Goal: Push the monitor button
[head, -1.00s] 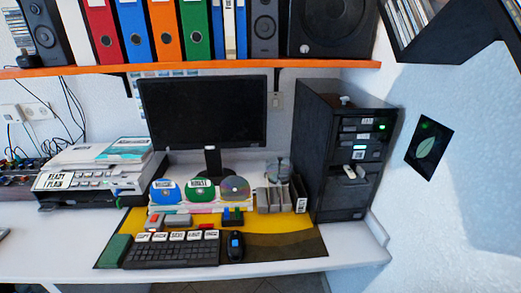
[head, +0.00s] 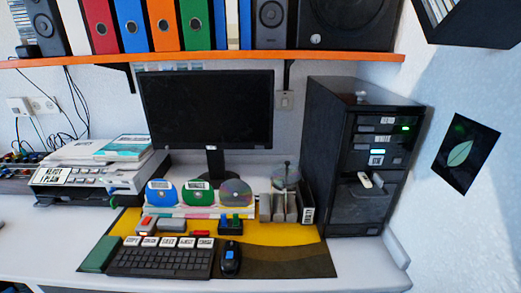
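The black monitor (head: 208,112) stands upright on the desk with its screen dark. Its stand (head: 215,163) rises behind a row of discs. A separate button on the monitor is too small to make out. Neither of my grippers shows in the head view.
A black keyboard (head: 160,259) and mouse (head: 230,258) lie on a yellow and dark mat in front of the monitor. Coloured discs (head: 198,193) stand between. A computer tower (head: 327,155) is right, a printer (head: 85,178) left. An orange shelf (head: 335,54) runs above.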

